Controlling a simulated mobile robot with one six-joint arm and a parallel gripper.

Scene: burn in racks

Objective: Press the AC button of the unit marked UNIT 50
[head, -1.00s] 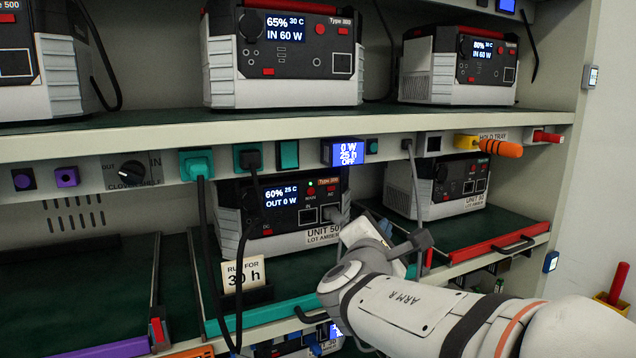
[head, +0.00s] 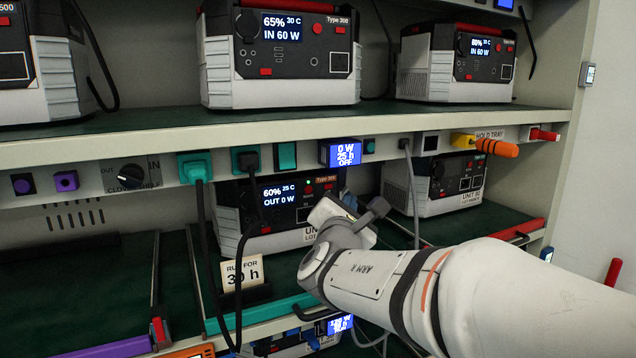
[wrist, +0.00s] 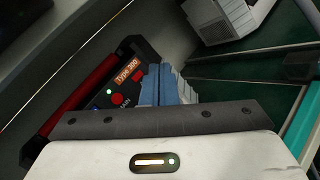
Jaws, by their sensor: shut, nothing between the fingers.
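The unit marked UNIT 50 (head: 283,238) sits on the middle shelf, its screen (head: 287,193) reading 60% 25 C OUT 0 W. My gripper and wrist (head: 343,212) cover the right part of its front and part of its name label. Small red buttons show near the top of its panel; their lettering is too small to read surely. In the wrist view the unit shows a Type 300 label (wrist: 127,70), a green light (wrist: 109,91) and a red button (wrist: 117,99). My gripper (wrist: 163,75) is shut and empty, its fingertips close over the panel; contact cannot be told.
Black and green-plugged cables (head: 204,235) hang before the unit's left side. A RUN FOR 30 h card (head: 242,272) stands in front of it. Another unit (head: 445,190) stands to the right. The shelf edge with a 25 h display (head: 345,153) runs just above.

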